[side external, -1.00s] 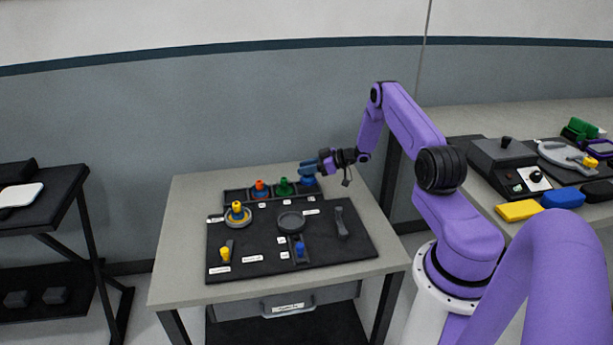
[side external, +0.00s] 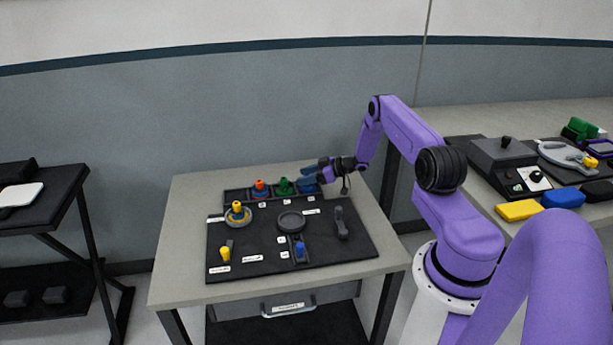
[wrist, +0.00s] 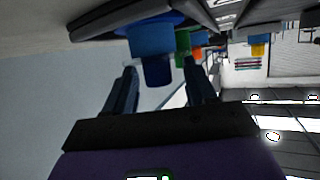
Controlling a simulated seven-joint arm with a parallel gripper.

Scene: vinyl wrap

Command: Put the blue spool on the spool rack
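The blue spool (side external: 308,188) sits at the right-end place of the dark spool rack (side external: 236,196); my gripper partly hides it in the side view. In the wrist view the blue spool (wrist: 151,40) shows its wide flange, round body and darker knob. My gripper (side external: 308,174) is at the spool, reaching in from the right. In the wrist view its two fingers (wrist: 160,84) are spread, one on each side of the knob, with gaps visible. Whether the spool is fully seated is hard to tell.
Green (side external: 284,187) and orange (side external: 260,188) spools stand in the rack left of the blue one. A black mat (side external: 265,233) in front holds a yellow spool on a ring (side external: 238,212), a round dish (side external: 291,221), small yellow and blue pieces and a dark tool (side external: 341,223).

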